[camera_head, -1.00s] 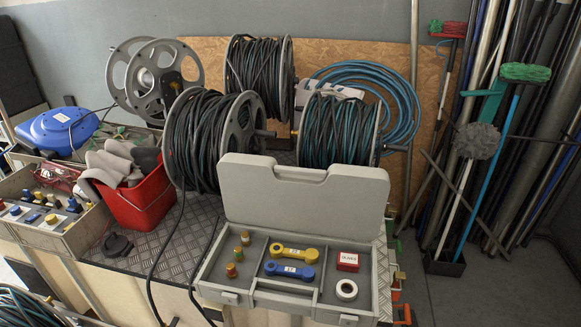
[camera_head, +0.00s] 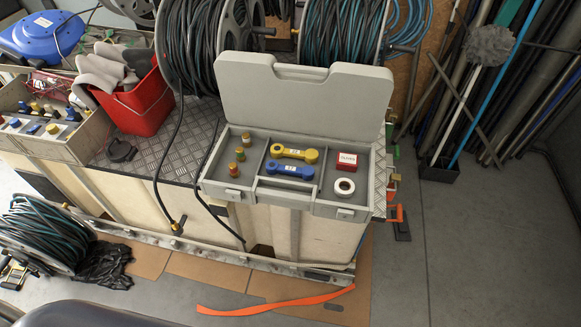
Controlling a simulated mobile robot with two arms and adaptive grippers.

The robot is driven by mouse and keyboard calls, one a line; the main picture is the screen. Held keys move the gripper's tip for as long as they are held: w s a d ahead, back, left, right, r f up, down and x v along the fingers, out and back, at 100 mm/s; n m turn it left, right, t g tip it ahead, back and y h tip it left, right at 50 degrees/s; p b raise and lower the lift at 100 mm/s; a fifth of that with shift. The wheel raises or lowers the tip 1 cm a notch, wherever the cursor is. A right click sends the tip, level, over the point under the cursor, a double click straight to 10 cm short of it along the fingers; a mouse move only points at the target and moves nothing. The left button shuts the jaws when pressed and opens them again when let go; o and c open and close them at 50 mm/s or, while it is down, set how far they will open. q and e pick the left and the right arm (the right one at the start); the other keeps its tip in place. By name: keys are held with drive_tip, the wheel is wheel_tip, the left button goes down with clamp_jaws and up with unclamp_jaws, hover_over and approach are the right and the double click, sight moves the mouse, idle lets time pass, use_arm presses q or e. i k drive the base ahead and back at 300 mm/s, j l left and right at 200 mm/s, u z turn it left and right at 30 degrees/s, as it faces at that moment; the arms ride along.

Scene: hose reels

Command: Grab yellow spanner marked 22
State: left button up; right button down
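A yellow spanner (camera_head: 294,153) with a white label lies in the middle compartment of an open grey toolbox (camera_head: 228,187). A blue spanner (camera_head: 289,170) with a white label lies just in front of it, close but apart. The numbers on both labels are too small to read. The toolbox sits on the front edge of a metal-plated bench, its lid (camera_head: 305,105) raised at the back. Neither of my grippers shows in the head view.
The toolbox also holds several small brass-coloured fittings (camera_head: 240,154), a red box (camera_head: 347,160) and a white tape roll (camera_head: 344,187). A red bucket (camera_head: 140,104) and cable reels stand behind. An orange strap (camera_head: 275,308) lies on the floor in front. Clear floor lies at right.

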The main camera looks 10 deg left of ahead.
sight(278, 151)
drive_tip(key=i+l+u, duration=0.15)
drive_tip(key=u, duration=0.2)
drive_tip(key=i+l+u, duration=0.1)
drive_tip(key=l+u, duration=0.25)
drive_tip(key=i+l+u, duration=0.1)
drive_tip(key=u, duration=0.25)
drive_tip(key=l, duration=0.1)
